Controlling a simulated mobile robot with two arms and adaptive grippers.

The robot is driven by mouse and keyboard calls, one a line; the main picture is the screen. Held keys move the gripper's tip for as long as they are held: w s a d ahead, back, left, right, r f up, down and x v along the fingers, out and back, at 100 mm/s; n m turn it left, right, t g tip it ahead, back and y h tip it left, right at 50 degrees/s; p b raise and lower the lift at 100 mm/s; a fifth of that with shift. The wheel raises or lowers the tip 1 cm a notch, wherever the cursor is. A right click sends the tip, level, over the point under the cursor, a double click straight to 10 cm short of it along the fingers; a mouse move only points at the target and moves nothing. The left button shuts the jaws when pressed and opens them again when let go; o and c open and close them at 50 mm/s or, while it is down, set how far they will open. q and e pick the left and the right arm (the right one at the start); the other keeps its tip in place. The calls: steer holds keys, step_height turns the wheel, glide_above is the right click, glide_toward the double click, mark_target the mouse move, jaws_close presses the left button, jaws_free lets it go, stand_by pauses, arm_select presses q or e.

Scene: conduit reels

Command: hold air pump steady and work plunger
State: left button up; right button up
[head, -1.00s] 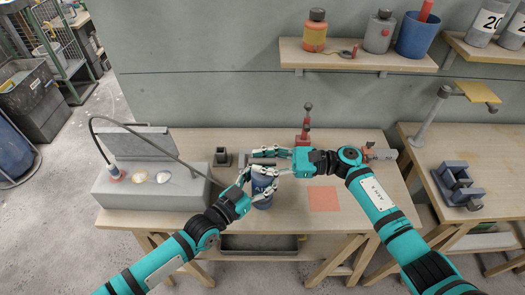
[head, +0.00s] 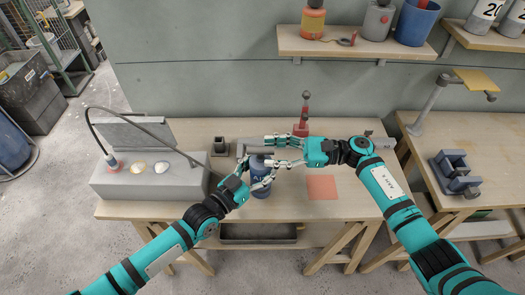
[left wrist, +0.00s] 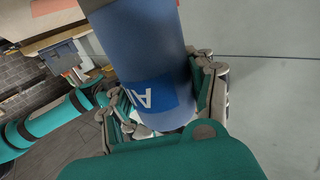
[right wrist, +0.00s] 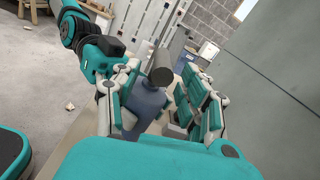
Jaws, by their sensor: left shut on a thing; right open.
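The air pump (head: 260,178) is a blue cylinder standing on the wooden bench in the head view. Its grey bar handle (head: 256,148) shows above the body. My left gripper (head: 257,171) is shut around the pump body. The left wrist view shows the body (left wrist: 145,50) with its bright blue label between the fingers. My right gripper (head: 271,152) is open at handle height, to the right. In the right wrist view the handle's round end (right wrist: 160,68) lies between the spread fingers, above the blue body. Whether any finger touches the handle cannot be told.
A grey box with a hose (head: 150,180) stands at the left of the bench. A small dark socket block (head: 221,147) and a red stand (head: 303,125) are behind the pump. A flat orange square (head: 322,187) lies to the right. A shelf (head: 345,45) hangs above.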

steer(key=d, duration=0.8)
steer(key=shift+d, duration=0.4)
steer(key=shift+f, duration=0.1)
stand_by(0.8)
arm_select(q)
steer(key=o, duration=1.6)
